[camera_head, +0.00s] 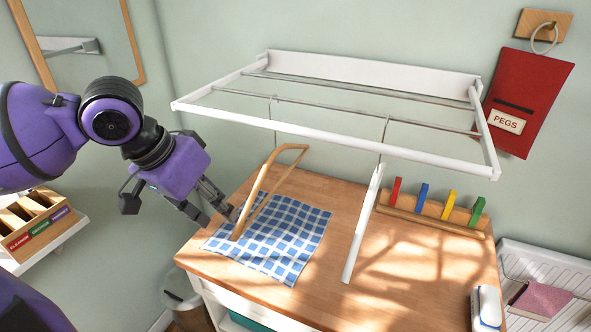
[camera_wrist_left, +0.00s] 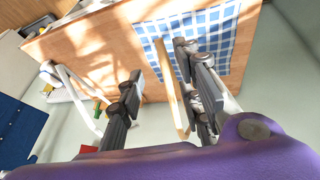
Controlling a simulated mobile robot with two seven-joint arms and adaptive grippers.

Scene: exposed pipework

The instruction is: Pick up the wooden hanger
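The wooden hanger (camera_head: 270,185) hangs by its hook from a rail of the white drying rack, above the counter and a checked cloth. My left gripper (camera_head: 225,210) is at the left of its lower end, close to it. In the left wrist view the hanger (camera_wrist_left: 173,88) shows between the two open fingers (camera_wrist_left: 160,85), with gaps on both sides. I cannot tell whether it is within their depth. My right gripper is not in view.
The white rack (camera_head: 330,135) juts from the wall above the wooden counter (camera_head: 335,205). A white hanger (camera_head: 362,225) hangs to the right. A blue checked cloth (camera_head: 285,240) lies below. Coloured pegs (camera_head: 421,196) stand at the back right. A wooden sorter (camera_head: 35,220) is at left.

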